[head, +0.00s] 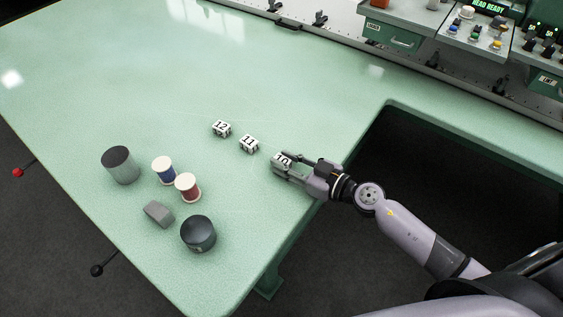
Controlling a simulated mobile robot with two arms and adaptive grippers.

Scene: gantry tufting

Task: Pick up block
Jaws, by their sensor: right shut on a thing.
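Three white numbered blocks lie in a slanting row on the green table (120,60). The block marked 12 (222,129) is at the left end. The block marked 11 (249,144) is in the middle. The third block (282,159), which seems to read 10, is at the right end, partly covered by the fingers. My right gripper (285,165) is shut on this third block at the table surface; I cannot tell whether the block is lifted. My left gripper is not in view.
A grey cylinder (120,166), a blue spool (164,170), a red spool (188,187), a grey block (158,214) and a dark round container (198,234) stand left of the blocks. Control panels (478,28) line the back right. The table has a cut-out edge beside my right arm.

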